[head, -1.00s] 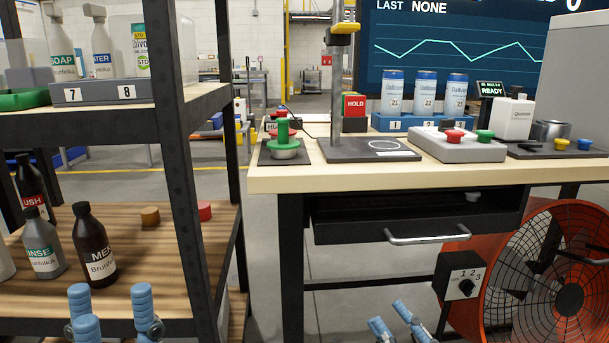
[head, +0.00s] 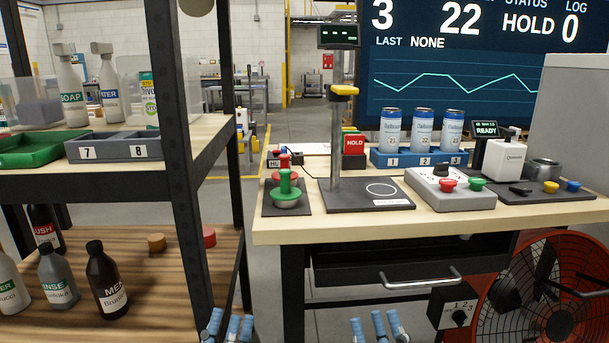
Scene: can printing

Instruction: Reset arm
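The task names no object, only my arms. My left gripper (head: 229,325) shows its blue fingertips at the bottom edge, just right of the shelf's front post. Its fingers are apart with nothing between them. My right gripper (head: 376,325) shows its blue fingertips at the bottom edge, in front of the workbench and below the drawer. Its fingers are also apart and empty. The palms and both arms are mostly out of the picture.
The workbench (head: 330,232) holds a press stand, cans in a blue rack (head: 398,158) and a button box (head: 450,200). A drawer handle (head: 420,280) sticks out above my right gripper. A shelf (head: 185,160) stands left; an orange fan (head: 490,300) stands right.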

